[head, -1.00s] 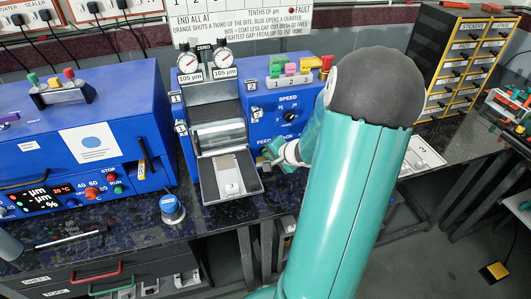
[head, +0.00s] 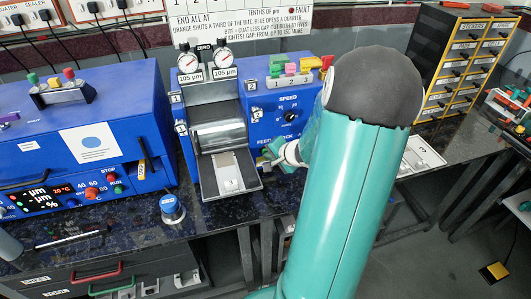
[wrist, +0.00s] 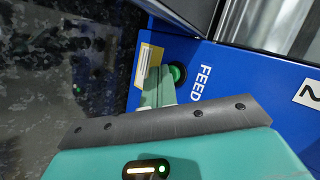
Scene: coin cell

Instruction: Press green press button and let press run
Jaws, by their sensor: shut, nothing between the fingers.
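The green button (wrist: 179,73), in a dark round ring, sits on the blue front panel of the press beside the word FEED in the wrist view. My gripper (wrist: 165,72) is shut and empty, its pale green fingertips at the button's left edge and partly over it. I cannot tell whether they touch or push it. In the head view the blue press (head: 282,128) has two dials on top, a steel roller and a front tray. My gripper (head: 268,158) is at its lower front panel there, and the button is hidden or too small to make out.
A front tray (head: 254,184) juts out just left of my gripper. A blue-capped knob (head: 170,205) stands on the dark speckled bench. A second blue machine (head: 70,135) with red digits is at left. Yellow-edged drawers (head: 470,60) stand at right.

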